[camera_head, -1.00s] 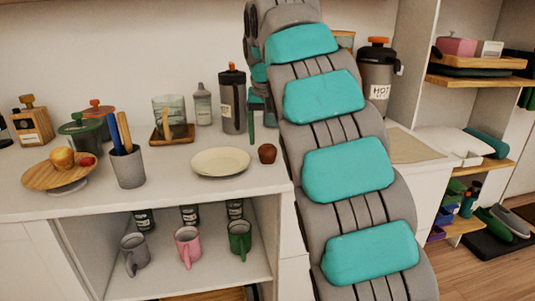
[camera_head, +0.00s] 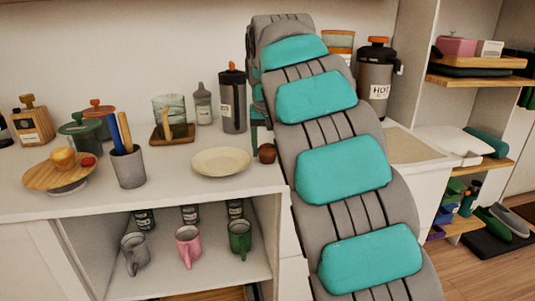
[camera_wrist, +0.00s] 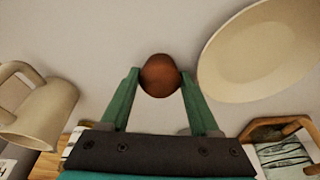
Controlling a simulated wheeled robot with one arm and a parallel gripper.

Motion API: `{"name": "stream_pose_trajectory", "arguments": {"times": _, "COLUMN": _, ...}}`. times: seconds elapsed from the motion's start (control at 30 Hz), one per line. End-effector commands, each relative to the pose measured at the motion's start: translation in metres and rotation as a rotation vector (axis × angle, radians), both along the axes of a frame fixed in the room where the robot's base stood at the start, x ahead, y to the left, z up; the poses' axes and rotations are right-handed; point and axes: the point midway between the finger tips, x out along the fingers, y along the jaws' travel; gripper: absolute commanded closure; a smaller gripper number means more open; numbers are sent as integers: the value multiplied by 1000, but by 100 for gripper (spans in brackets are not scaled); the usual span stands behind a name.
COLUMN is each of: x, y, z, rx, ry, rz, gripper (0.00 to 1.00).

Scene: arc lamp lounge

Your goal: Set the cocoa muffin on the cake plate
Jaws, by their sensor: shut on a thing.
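The cocoa muffin (camera_head: 267,152) is small, round and dark brown, on the white counter near its right end. It also shows in the wrist view (camera_wrist: 160,76) between the two green fingers of my gripper (camera_wrist: 159,82). My gripper is shut on the muffin; in the head view a green finger (camera_head: 255,136) shows beside it, the rest mostly hidden behind my arm. Whether the muffin still touches the counter I cannot tell. The cake plate (camera_head: 221,162), cream and empty, lies just left of the muffin. In the wrist view the plate (camera_wrist: 262,45) is at the right.
A grey cup with utensils (camera_head: 129,167) and a wooden stand with fruit (camera_head: 58,178) are further left. In the wrist view a beige handled vessel (camera_wrist: 42,112) is at left.

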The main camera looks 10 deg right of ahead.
Motion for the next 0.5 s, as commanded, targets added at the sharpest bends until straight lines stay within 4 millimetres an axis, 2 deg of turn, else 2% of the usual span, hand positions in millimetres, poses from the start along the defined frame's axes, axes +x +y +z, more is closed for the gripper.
{"name": "stream_pose_trajectory", "arguments": {"times": 0.07, "x": 0, "y": 0, "z": 0, "rx": 0, "ry": 0, "rz": 0, "gripper": 72}}
{"name": "stream_pose_trajectory", "arguments": {"times": 0.3, "x": 0, "y": 0, "z": 0, "rx": 0, "ry": 0, "rz": 0, "gripper": 99}}
{"name": "stream_pose_trajectory", "arguments": {"times": 0.5, "x": 0, "y": 0, "z": 1, "rx": 0, "ry": 0, "rz": 0, "gripper": 100}}
